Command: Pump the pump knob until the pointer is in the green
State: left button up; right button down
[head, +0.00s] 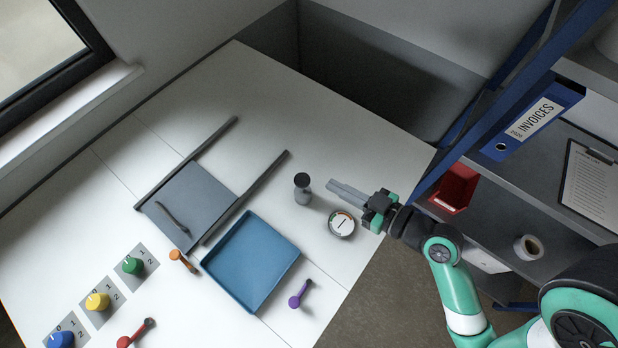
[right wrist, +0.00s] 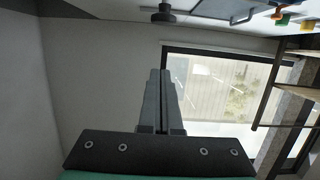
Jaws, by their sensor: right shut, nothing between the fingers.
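The pump (head: 303,195) is a grey cylinder topped by a dark round pump knob (head: 302,180), standing upright on the white table. The knob also shows at the top of the right wrist view (right wrist: 162,14). A round white gauge (head: 342,223) with a coloured arc stands beside the pump, nearer the table's edge. Its pointer is too small to read surely against the green. My right gripper (head: 332,186) is shut and empty, its fingertips just right of the knob and apart from it. The fingers also show together in the right wrist view (right wrist: 161,78). My left gripper is not in view.
A blue tray (head: 250,262), a grey sliding panel (head: 190,200) between two rails, a purple lever (head: 300,294) and an orange lever (head: 182,260) lie left of the pump. Coloured dials sit at lower left. A shelf with a blue binder (head: 530,125) stands right.

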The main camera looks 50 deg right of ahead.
jog(key=p, duration=0.2)
send_over(302, 181)
jog(key=s, duration=0.3)
jog(key=f, duration=0.3)
jog(key=f+b, duration=0.1)
jog(key=w+f, duration=0.1)
jog(key=f, duration=0.1)
jog(key=shift+d, duration=0.25)
